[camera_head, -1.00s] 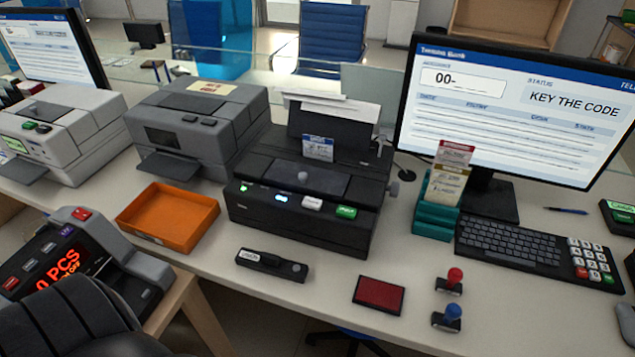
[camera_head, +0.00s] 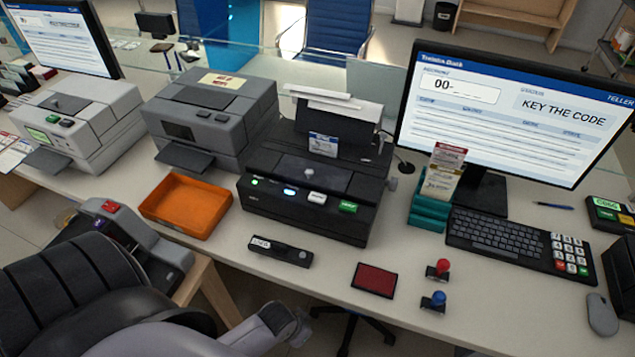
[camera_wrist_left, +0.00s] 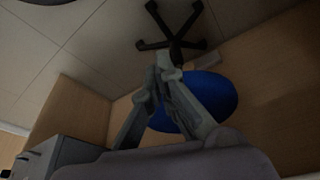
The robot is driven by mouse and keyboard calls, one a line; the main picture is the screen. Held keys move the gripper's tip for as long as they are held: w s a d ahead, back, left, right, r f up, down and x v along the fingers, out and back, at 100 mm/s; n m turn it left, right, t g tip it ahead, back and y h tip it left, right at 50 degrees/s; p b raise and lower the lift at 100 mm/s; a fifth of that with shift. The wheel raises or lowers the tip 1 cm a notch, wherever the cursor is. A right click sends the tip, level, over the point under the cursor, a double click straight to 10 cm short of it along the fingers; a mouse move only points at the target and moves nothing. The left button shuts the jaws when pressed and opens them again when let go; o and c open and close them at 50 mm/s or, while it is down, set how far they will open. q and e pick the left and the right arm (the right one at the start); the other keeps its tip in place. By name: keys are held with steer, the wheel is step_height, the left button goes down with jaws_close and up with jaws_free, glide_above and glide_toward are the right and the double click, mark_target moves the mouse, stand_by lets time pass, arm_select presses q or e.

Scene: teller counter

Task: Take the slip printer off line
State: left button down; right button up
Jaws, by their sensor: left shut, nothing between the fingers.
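A black printer (camera_head: 315,185) with a sheet of paper standing at its back sits mid-counter. I take it as the slip printer. Its front has a small green light (camera_head: 255,182), a lit white-blue light (camera_head: 290,191), a white button (camera_head: 317,198) and a green button (camera_head: 348,207). My left gripper (camera_head: 298,328) is in front of the counter's front edge, lower than the top and apart from the printer. In the left wrist view its fingers (camera_wrist_left: 163,75) meet at the tips, shut and empty, over the floor and a blue chair seat. My right gripper is not visible.
A grey printer (camera_head: 212,122) and an orange tray (camera_head: 186,226) stand left of the black printer. A black stapler-like device (camera_head: 280,251), red pad (camera_head: 375,279) and two stamps (camera_head: 438,270) lie in front. A monitor (camera_head: 515,115) and keyboard (camera_head: 497,236) are at right.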

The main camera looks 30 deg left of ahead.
arm_select(q)
steer(key=w+d+r+p, duration=0.2)
steer(key=w+r+p, duration=0.1)
steer(key=r, duration=1.2)
steer(key=w+r, duration=0.1)
steer(key=w, duration=0.1)
steer(key=w+a+r+t+h, duration=0.1)
steer(key=w+r, duration=0.1)
steer(key=w+r+h+p, duration=0.1)
steer(key=w+r, duration=0.1)
steer(key=shift+w+a+m+t, duration=0.3)
steer(key=shift+w+t, duration=0.1)
steer(key=w+a+r+n+t+h+p, duration=0.1)
steer(key=w+a+r+n, duration=0.1)
steer(key=w+a+r, duration=0.4)
steer(key=w+a+r+n+t+h+p, duration=0.1)
steer(key=w+a+r, duration=0.5)
steer(key=r, duration=0.7)
steer(key=shift+w+n+t, duration=0.3)
steer(key=shift+w+n, duration=0.3)
steer(key=shift+n, duration=0.1)
steer(key=shift+f, duration=0.1)
